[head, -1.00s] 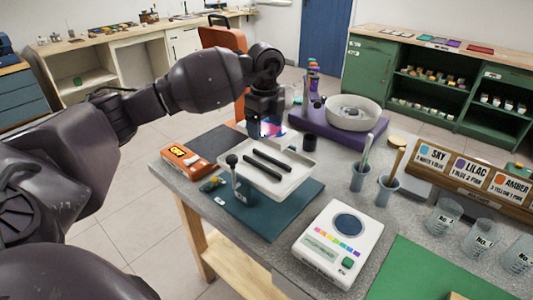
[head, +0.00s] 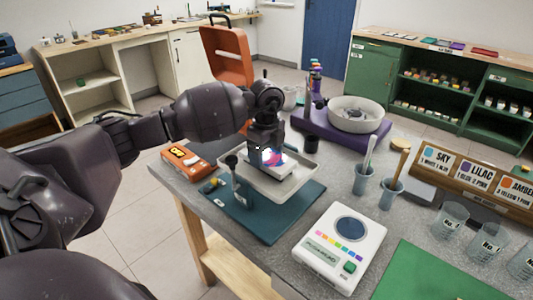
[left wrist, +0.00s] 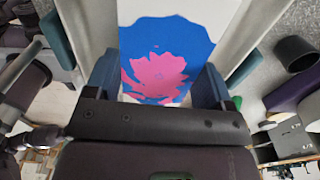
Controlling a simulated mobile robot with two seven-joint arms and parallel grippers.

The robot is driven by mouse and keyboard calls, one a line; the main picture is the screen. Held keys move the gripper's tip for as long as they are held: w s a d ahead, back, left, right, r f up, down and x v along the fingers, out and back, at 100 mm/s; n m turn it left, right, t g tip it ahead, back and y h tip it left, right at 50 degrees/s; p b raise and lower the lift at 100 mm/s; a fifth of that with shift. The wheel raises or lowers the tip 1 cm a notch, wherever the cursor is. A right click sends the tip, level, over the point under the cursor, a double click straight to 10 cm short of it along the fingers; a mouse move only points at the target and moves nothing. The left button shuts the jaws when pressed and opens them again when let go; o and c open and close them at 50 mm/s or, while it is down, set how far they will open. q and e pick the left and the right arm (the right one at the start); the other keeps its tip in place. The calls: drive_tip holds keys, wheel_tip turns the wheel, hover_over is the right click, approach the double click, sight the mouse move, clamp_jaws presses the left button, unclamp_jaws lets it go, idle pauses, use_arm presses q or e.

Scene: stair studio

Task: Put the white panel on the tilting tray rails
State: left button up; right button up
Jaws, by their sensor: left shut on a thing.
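The white panel (head: 268,173), painted with a blue patch and a pink flower shape, is held by my left gripper (head: 265,150), low over the tilting tray (head: 303,178). In the left wrist view the painted panel (left wrist: 168,60) lies between the two fingers of the gripper (left wrist: 157,85), which are shut on its sides. The dark rails are hidden under the panel and gripper. I cannot tell whether the panel touches the rails. The white tray stands on a teal base with a dark knob (head: 231,160) at its left. My right gripper is not in view.
An orange box (head: 184,159) stands left of the tray. A white scale (head: 340,240) stands in front, right. A purple-based turntable (head: 352,120) stands behind, with a black cup (head: 310,143) close by. Cups with tools (head: 362,178) are at the right.

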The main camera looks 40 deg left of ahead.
use_arm(q)
drive_tip(key=shift+f, duration=0.15)
drive_tip(key=o, duration=1)
drive_tip(key=shift+o, duration=0.2)
